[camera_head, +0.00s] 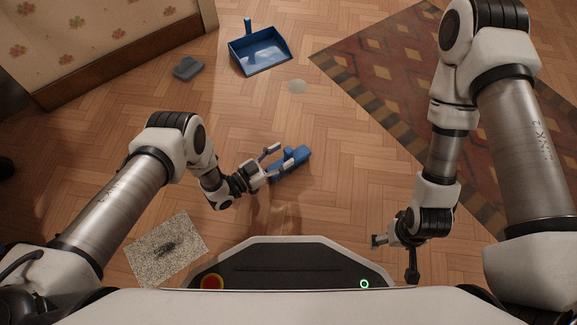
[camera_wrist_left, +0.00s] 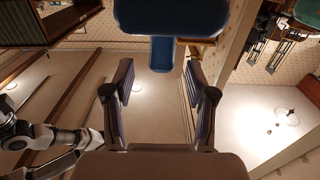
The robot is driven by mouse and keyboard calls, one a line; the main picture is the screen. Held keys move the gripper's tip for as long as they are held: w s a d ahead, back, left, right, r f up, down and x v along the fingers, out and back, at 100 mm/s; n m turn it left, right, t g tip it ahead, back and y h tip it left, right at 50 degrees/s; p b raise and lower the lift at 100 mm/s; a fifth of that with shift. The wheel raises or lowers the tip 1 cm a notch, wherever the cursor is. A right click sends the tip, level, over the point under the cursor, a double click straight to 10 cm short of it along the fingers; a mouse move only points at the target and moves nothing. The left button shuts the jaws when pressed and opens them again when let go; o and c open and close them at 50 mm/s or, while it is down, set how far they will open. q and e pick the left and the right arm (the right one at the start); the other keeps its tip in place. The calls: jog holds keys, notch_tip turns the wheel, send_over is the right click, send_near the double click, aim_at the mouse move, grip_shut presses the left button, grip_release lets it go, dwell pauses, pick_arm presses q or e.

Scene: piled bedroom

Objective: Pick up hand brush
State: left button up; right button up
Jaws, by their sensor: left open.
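The blue hand brush (camera_head: 297,158) lies on the wooden floor in front of me, just right of my left gripper. My left gripper (camera_head: 279,157) is open, with its light fingers at the brush's near end, one on either side of the handle. In the left wrist view, the brush's broad blue body (camera_wrist_left: 170,15) fills the top, and its narrower handle (camera_wrist_left: 162,54) points toward the gap between the open fingers (camera_wrist_left: 158,78). I cannot tell whether they touch it. My right gripper (camera_head: 394,258) hangs near my base at the right, fingers apart and empty.
A blue dustpan (camera_head: 262,57) lies farther back, with a grey item (camera_head: 187,68) to its left and a pale flat disc (camera_head: 297,86) nearer. A patterned rug (camera_head: 390,85) covers the right. A speckled mat (camera_head: 185,232) with a dark item lies at lower left.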

aim_at(285, 153)
pick_arm(q)
jog(key=x, duration=0.1)
jog(key=b+x, duration=0.1)
jog(key=x, duration=0.1)
jog(key=shift+f, duration=0.2)
jog(key=shift+w+d+r, duration=0.1)
jog(key=shift+w+r, duration=0.05)
grip_shut()
pick_arm(e)
notch_tip(285, 153, down, 2)
jog(key=shift+w+f, duration=0.1)
pick_arm(q)
jog(key=shift+r, duration=0.1)
